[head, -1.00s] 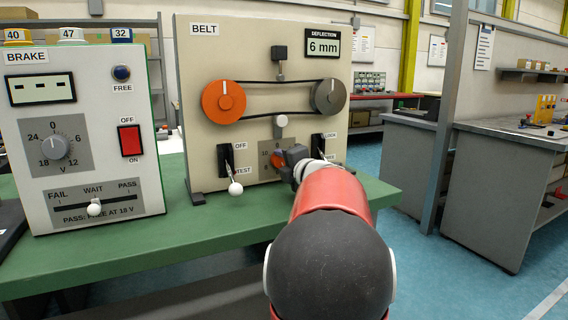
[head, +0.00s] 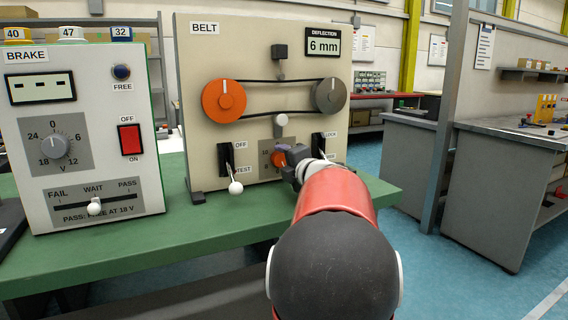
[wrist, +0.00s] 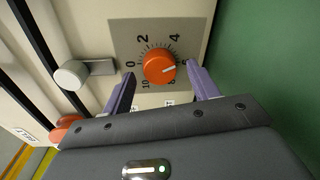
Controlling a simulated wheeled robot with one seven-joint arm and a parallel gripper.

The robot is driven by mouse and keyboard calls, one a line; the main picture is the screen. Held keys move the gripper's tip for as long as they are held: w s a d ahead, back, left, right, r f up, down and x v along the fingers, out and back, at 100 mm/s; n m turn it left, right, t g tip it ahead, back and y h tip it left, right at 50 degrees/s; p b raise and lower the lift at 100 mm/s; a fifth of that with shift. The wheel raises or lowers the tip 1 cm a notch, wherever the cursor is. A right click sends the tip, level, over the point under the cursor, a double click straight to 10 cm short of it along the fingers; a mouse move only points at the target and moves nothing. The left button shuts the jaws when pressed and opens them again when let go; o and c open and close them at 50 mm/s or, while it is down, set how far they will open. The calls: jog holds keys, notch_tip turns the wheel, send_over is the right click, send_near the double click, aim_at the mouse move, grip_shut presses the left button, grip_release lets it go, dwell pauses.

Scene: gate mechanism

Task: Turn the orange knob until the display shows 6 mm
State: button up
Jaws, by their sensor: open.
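The orange knob (wrist: 160,67) sits on a grey dial plate (wrist: 127,36) with printed numbers, and its white mark points toward the right side of the dial in the wrist view. In the head view the knob (head: 278,159) is partly hidden by my gripper. My gripper (wrist: 157,88) is open, with its purple fingers on either side of the knob and a visible gap to it. The deflection display (head: 323,43) on the belt panel reads 6 mm.
The belt panel (head: 250,55) also carries a large orange pulley (head: 224,101), a grey pulley (head: 329,96), and a white-tipped lever (head: 235,188) left of my gripper. The brake box (head: 95,120) stands to the left on the green table (head: 120,243).

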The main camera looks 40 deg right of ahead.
jog(key=v, duration=0.7)
jog(key=shift+b, duration=0.3)
